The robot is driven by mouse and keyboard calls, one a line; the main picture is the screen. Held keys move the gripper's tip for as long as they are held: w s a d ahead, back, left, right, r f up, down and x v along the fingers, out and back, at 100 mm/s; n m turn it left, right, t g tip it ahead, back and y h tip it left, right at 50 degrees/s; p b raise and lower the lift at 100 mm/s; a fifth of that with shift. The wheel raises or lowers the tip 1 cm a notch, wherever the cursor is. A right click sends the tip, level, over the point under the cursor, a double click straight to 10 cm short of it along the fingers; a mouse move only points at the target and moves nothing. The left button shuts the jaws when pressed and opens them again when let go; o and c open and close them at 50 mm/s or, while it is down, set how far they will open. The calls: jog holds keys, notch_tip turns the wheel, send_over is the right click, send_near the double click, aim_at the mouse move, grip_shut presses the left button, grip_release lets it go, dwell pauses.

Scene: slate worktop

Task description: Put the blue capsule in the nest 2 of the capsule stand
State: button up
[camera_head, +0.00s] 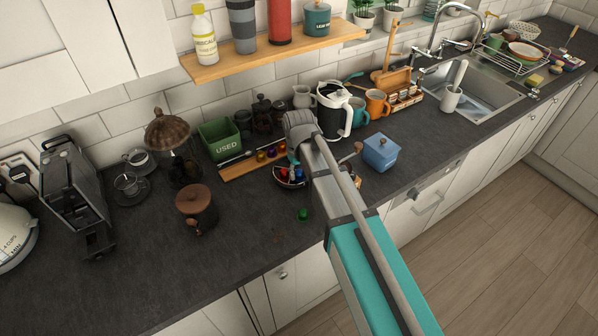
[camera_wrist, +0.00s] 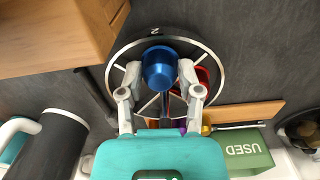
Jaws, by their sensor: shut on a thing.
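The blue capsule (camera_wrist: 159,67) is between the fingers of my gripper (camera_wrist: 160,80), which is shut on it. The round dark capsule stand (camera_wrist: 210,62) with a silver rim and spokes lies below the capsule in the wrist view, with a "2" at its far rim. The capsule is over the part near that mark; I cannot tell whether it touches the stand. A red capsule (camera_wrist: 203,76) is in the stand to the right. In the head view my gripper (camera_head: 294,158) is over the stand (camera_head: 279,181), partly hiding it.
A wooden strip (camera_head: 238,170) with several coloured capsules lies behind the stand, near the green USED bin (camera_head: 220,138). A green capsule (camera_head: 304,214) lies on the worktop in front. A blue box (camera_head: 381,152) stands right, a brown lidded pot (camera_head: 196,208) left.

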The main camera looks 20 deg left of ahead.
aim_at(299, 171)
jog(key=shift+s+d+f, duration=0.1)
jog(key=shift+s+f, duration=0.05)
jog(key=shift+f, duration=0.05)
jog(key=shift+c, duration=0.5)
jog(key=o, duration=0.9)
jog(key=shift+f, duration=0.1)
jog(key=shift+c, duration=0.2)
jog(key=shift+r, duration=0.2)
notch_tip(299, 171, up, 13)
jog(key=p, duration=1.3)
